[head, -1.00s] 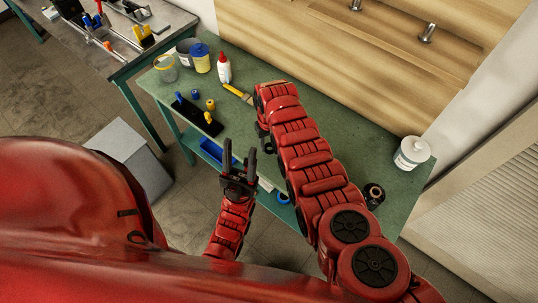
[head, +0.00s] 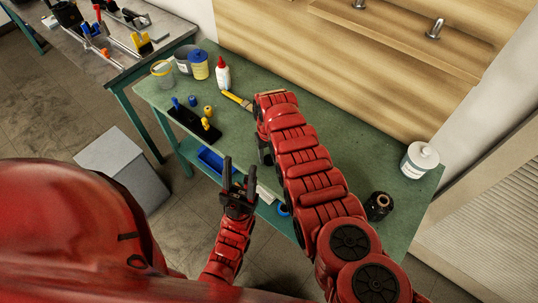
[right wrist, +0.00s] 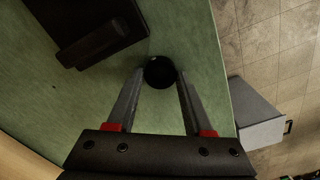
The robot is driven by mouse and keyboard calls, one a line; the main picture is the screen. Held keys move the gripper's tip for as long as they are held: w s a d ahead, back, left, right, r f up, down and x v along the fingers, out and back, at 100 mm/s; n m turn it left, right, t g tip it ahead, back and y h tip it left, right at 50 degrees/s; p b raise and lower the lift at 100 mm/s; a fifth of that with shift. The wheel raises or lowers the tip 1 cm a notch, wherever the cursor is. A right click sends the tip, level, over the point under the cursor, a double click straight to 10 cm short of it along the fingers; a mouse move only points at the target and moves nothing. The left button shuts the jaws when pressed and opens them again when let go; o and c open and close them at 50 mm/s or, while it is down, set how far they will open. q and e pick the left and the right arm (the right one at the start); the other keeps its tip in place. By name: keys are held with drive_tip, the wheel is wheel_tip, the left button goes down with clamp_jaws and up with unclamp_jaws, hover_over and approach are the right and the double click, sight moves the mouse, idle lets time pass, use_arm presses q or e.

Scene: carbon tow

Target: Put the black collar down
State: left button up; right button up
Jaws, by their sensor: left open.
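In the right wrist view the black collar (right wrist: 160,72) is a dark round shape between the fingertips of my right gripper (right wrist: 161,76). Both fingertips appear to touch its sides. Green bench top shows around it; whether it rests there or hangs above, I cannot tell. In the head view my right arm hides the collar and most of that gripper. My left gripper (head: 240,170) is open and empty, in front of the bench edge.
On the green bench (head: 330,140) are a black board (head: 190,122) with blue and yellow pieces, a brush (head: 236,99), a white bottle (head: 222,74), a white jug (head: 420,160) and a black spool (head: 378,206). A grey box (head: 122,165) stands on the floor.

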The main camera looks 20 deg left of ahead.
drive_tip(key=o, duration=0.3)
drive_tip(key=shift+r, duration=0.1)
drive_tip(key=shift+r, duration=0.2)
wheel_tip(320, 180, up, 2)
drive_tip(key=shift+r+p, duration=0.25)
drive_tip(key=shift+p, duration=0.55)
wheel_tip(320, 180, up, 9)
drive_tip(key=b, duration=0.2)
drive_tip(key=shift+r, duration=0.25)
